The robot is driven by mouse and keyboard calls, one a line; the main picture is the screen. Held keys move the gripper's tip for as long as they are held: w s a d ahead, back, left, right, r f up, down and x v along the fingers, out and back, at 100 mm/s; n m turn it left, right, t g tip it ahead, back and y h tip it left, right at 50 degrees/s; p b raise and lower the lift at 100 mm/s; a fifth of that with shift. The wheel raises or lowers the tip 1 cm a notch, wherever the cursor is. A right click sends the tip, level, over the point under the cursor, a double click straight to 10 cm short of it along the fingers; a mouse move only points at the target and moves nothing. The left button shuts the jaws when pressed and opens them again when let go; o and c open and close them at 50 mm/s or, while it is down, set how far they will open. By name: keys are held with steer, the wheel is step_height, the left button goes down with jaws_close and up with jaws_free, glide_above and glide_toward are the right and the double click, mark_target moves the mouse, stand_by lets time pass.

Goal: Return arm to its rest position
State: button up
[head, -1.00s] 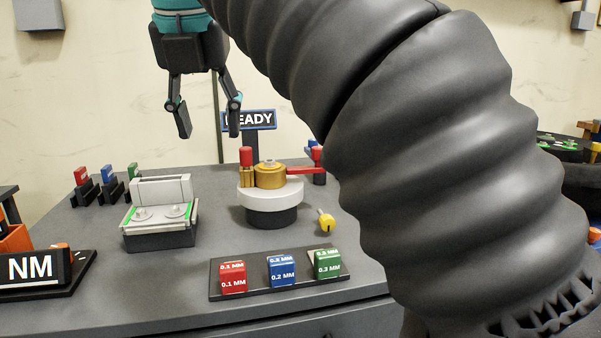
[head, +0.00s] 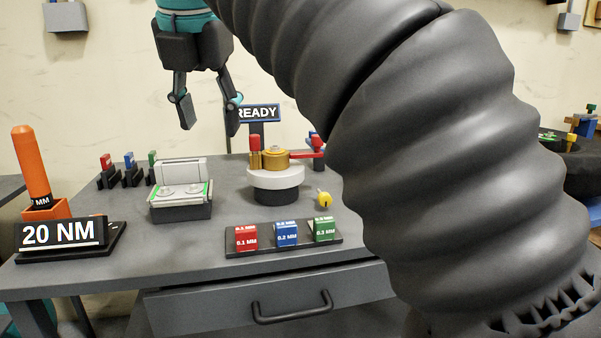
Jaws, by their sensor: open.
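My gripper (head: 211,118) hangs at the upper left of the head view, pointing down. Its two black fingers are spread apart with nothing between them. It appears above the grey workbench (head: 110,275), in front of the pale wall. My black ribbed arm fills the right half of the view and hides the right part of the bench.
On the bench stand a gold-topped round fixture (head: 275,178), a grey block with green edges (head: 181,195), a tray of red, blue and green gauge blocks (head: 285,252), a 20 NM sign (head: 60,235) and an orange-handled tool (head: 32,165). A READY sign (head: 258,113) stands behind.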

steer(key=w+a+f+m+y, duration=0.1)
steer(key=w+a+f+m, duration=0.25)
steer(key=f+m, duration=0.55)
steer(key=d+f+m, duration=0.6)
steer(key=f+m, duration=0.2)
steer(key=m, duration=0.2)
steer(key=s+d+f+m, duration=0.5)
steer(key=d+f, duration=0.1)
steer(key=d, duration=0.2)
steer(key=s+d+f+m+h, duration=0.1)
steer(key=s+d+f+m, duration=0.4)
steer(key=d, duration=0.3)
steer(key=s+d+f+m, duration=0.5)
steer(key=d+f, duration=0.3)
steer(key=d, duration=0.1)
steer(key=shift+t+h, duration=0.3)
